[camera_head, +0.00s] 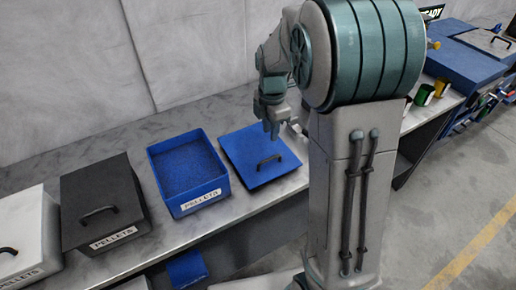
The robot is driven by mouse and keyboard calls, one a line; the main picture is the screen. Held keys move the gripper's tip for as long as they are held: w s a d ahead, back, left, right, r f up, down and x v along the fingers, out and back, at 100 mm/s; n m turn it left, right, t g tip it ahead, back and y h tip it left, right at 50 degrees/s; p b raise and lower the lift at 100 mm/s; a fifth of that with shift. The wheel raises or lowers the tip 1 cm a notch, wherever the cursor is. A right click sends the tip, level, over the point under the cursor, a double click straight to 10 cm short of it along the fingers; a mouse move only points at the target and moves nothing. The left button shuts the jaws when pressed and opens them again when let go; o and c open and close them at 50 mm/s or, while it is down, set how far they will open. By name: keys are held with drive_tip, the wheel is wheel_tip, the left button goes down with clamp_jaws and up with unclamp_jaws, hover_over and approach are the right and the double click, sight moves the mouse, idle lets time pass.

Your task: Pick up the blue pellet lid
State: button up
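The blue pellet lid (240,153) is a flat square plate with a dark arched handle (269,160) on top. It lies on the grey bench, to the right of the open blue pellet box (186,200). That box is full of blue pellets and has a white PELLETS label on its front. My gripper (274,134) points down above the lid, near its back right part. It appears apart from the handle. Its fingers are small and dark here, so I cannot tell whether they are open or shut.
A black PELLETS box (100,205) and a white one (28,240), both with lids on, stand to the left on the bench (110,150). A pale wall is behind. My arm hides the bench right of the lid. Other blue equipment (460,58) is at far right.

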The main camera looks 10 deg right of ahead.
sight(270, 158)
wheel_tip(270, 158, down, 8)
drive_tip(key=shift+f+p, duration=0.25)
drive_tip(key=shift+p, duration=0.25)
drive_tip(key=shift+w+d+f+p, duration=0.1)
drive_tip(key=shift+f+p, duration=0.3)
drive_tip(key=shift+f, duration=0.9)
drive_tip(key=shift+w+d+f+p, duration=0.1)
drive_tip(key=shift+f+p, duration=0.3)
drive_tip(key=shift+f, duration=0.9)
clamp_jaws()
